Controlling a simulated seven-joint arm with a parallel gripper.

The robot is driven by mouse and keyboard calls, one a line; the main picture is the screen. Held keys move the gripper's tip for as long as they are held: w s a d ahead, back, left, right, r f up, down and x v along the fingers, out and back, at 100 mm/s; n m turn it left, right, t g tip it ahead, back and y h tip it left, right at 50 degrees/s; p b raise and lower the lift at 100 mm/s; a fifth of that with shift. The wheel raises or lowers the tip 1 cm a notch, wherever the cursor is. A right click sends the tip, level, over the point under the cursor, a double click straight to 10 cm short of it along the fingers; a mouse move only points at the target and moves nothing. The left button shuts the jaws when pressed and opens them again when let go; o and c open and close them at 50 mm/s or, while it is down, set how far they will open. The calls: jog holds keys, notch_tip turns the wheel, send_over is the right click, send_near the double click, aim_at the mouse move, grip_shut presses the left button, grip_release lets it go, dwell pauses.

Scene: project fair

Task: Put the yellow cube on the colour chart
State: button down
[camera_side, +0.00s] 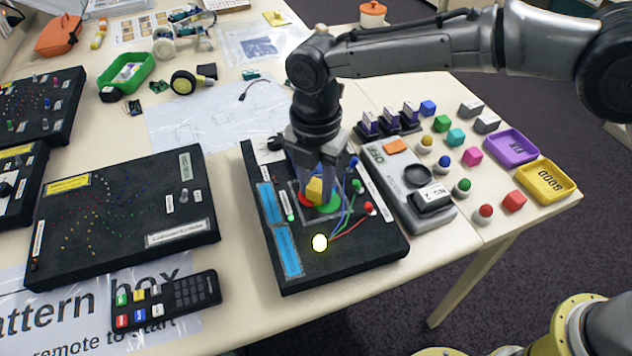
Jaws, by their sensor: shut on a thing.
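The yellow cube (314,189) is between the fingers of my gripper (316,180), which points down and is shut on it. The cube is at the colour chart, a patch with red and green (328,207) areas on a black demonstration box. My gripper and the cube cover part of the chart. I cannot tell whether the cube touches the chart or hangs just above it.
Several coloured cubes and balls, a purple tray (530,150) and a yellow tray (563,196) lie further right. A remote (165,300) lies front left.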

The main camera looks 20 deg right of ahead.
aim_at(316, 186)
jog(key=shift+f, duration=0.1)
jog(key=c, duration=0.5)
grip_release()
jog(key=shift+c, duration=0.2)
notch_tip(316, 186, up, 12)
